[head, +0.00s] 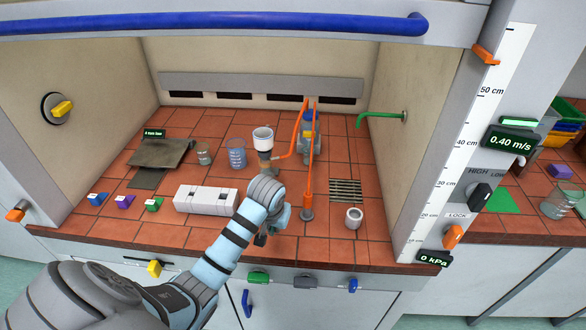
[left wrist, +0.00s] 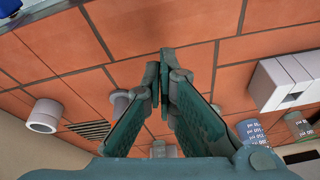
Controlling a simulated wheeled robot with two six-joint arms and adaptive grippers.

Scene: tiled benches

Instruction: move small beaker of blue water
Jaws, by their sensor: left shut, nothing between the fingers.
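A clear graduated beaker with bluish contents (head: 237,156) stands upright on the red tiles inside the hood. A smaller beaker with grey-green contents (head: 204,153) stands to its left. Both also show at the right of the left wrist view, the bluish one (left wrist: 252,131) and the grey-green one (left wrist: 298,125). My left gripper (head: 261,238) is low over the front tiles, in front of and apart from both beakers. In the left wrist view its fingers (left wrist: 165,72) are together with nothing between them. My right gripper is not in view.
An orange stand (head: 308,185), a white pot (head: 354,217) and a grate (head: 345,190) are to the right. A white cup (head: 262,139) is raised behind.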

